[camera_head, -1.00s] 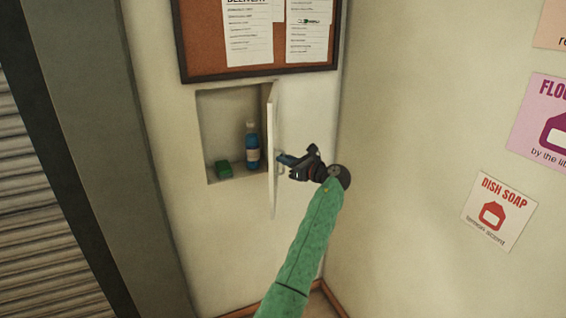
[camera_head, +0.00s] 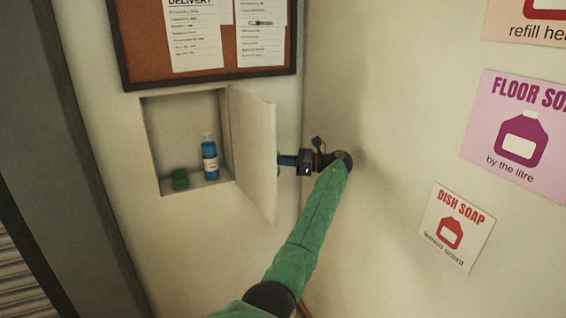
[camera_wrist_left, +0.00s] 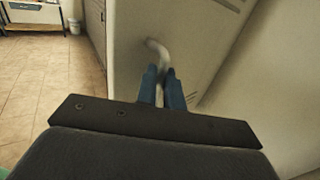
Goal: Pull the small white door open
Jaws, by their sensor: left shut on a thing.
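The small white door (camera_head: 252,150) stands open from a wall recess (camera_head: 188,130), hinged at the recess's right edge and swung out toward me. In the head view I see its inner face. My left gripper (camera_head: 283,160) is on the door's far side, partly hidden at the tips by the door. In the left wrist view the door's outer face (camera_wrist_left: 140,70) shows with a pale handle (camera_wrist_left: 155,47), and the blue fingers of my left gripper (camera_wrist_left: 163,88) are shut on that handle. My right gripper is in neither view.
In the recess stand a blue bottle (camera_head: 210,158) and a green block (camera_head: 180,179). A cork notice board (camera_head: 205,45) hangs just above. The side wall with posters (camera_head: 458,228) is close on the right of my left arm.

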